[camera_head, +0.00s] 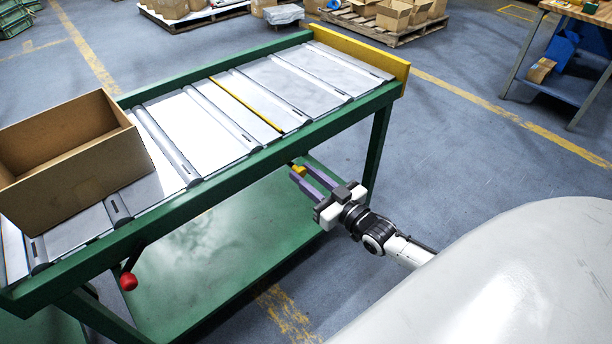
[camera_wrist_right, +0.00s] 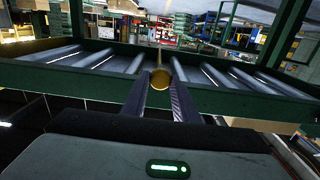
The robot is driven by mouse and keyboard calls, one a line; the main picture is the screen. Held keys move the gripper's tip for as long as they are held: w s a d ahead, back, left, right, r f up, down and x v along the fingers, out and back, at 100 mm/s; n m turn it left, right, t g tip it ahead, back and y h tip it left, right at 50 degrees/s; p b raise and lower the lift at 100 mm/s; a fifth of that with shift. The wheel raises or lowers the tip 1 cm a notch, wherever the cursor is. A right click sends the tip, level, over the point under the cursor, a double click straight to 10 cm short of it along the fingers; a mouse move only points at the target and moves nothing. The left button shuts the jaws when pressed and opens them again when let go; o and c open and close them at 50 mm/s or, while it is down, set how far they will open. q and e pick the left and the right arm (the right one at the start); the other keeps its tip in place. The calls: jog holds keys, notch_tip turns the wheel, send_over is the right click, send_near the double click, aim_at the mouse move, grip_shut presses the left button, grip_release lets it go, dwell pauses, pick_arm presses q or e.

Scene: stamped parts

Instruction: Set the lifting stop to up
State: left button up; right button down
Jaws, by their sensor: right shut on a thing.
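The lifting stop shows as a thin yellow strip (camera_head: 246,104) across the roller conveyor, between two rollers. It looks about level with the rollers. A yellow knob (camera_head: 299,170) sits at the conveyor's near side, below the green rail. My right gripper (camera_head: 302,174) is shut on this knob, its fingers reaching in from the right. In the right wrist view the round end of the knob (camera_wrist_right: 160,77) shows between the two fingertips. The rod behind the knob is mostly hidden. My left gripper is not in view.
An open cardboard box (camera_head: 75,165) stands on the conveyor's left part. A lever with a red knob (camera_head: 128,281) hangs under the near rail at left. A yellow end plate (camera_head: 365,58) closes the far right end.

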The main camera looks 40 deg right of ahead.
notch_tip(320, 180, up, 5)
jog(key=p, duration=0.3)
jog(key=shift+f, duration=0.1)
jog(key=c, duration=1.4)
grip_release()
jog(key=shift+c, duration=0.2)
jog(key=shift+f, duration=0.1)
jog(key=shift+s+f, duration=0.1)
jog(key=shift+s, duration=0.25)
jog(key=s, duration=0.9)
jog(key=shift+s+d, duration=0.3)
jog(key=shift+d, duration=0.15)
jog(key=shift+a, duration=0.1)
